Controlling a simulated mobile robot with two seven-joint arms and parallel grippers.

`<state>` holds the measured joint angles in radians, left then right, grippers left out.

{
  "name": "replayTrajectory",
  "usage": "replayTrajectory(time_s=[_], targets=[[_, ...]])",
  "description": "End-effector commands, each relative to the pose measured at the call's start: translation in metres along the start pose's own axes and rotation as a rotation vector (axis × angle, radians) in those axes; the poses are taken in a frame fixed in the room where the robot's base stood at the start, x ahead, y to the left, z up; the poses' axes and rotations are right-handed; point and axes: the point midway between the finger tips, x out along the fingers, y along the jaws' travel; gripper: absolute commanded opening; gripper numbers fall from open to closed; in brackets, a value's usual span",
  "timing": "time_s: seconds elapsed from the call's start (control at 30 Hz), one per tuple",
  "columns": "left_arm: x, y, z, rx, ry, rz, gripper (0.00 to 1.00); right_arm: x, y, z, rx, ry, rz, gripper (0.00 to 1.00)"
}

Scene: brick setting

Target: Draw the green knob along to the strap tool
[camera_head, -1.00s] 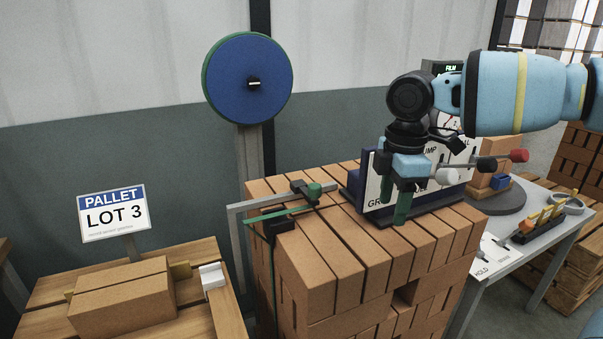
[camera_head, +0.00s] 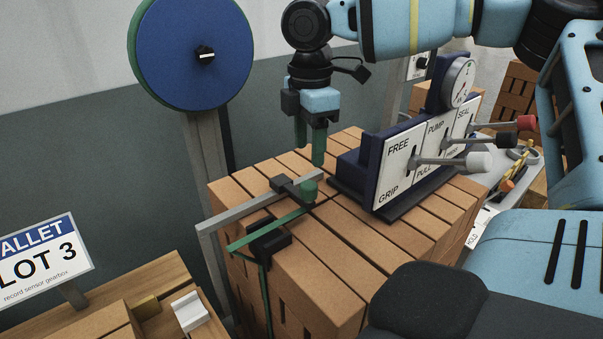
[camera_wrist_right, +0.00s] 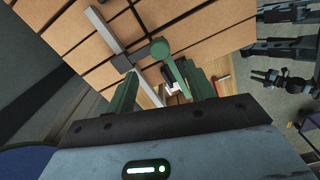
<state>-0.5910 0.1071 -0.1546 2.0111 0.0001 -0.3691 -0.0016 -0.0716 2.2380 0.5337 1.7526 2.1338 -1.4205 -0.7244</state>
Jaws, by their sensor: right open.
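The green knob (camera_head: 308,188) stands on a dark slider on a grey rail (camera_head: 235,213) along the top of the brick stack. A green strap (camera_head: 265,230) runs beside it. The strap tool (camera_head: 373,180), a dark blue box with white FREE/GRIP, PUMP and SEAL panels, stands just right of the knob. My right gripper (camera_head: 310,143) is open above and slightly behind the knob, green fingers pointing down. In the right wrist view the knob (camera_wrist_right: 158,48) shows beyond and between the open fingertips, with nothing held. My left gripper is not in view.
Levers with white (camera_head: 478,161), dark and red ends stick out from the tool's front. A blue reel (camera_head: 190,55) stands behind left. A LOT 3 sign (camera_head: 40,262) and pallet are at lower left. A side table with small tools is at right.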

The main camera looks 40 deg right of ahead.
Motion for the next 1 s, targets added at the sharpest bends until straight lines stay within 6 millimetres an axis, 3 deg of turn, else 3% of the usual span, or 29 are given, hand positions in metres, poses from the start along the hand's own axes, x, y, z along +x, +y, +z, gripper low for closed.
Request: replayTrajectory(time_s=[0.53, 0.97, 1.0], targets=[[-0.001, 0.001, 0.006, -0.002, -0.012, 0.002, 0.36, 0.067, 0.0, 0.0, 0.002, 0.0, -0.002, 0.53], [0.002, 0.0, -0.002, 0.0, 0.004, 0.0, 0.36, 0.078, 0.0, 0.001, 0.001, 0.0, 0.0, 0.53], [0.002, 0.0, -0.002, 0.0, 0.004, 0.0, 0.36, 0.078, 0.0, 0.001, 0.001, 0.0, 0.0, 0.5]])
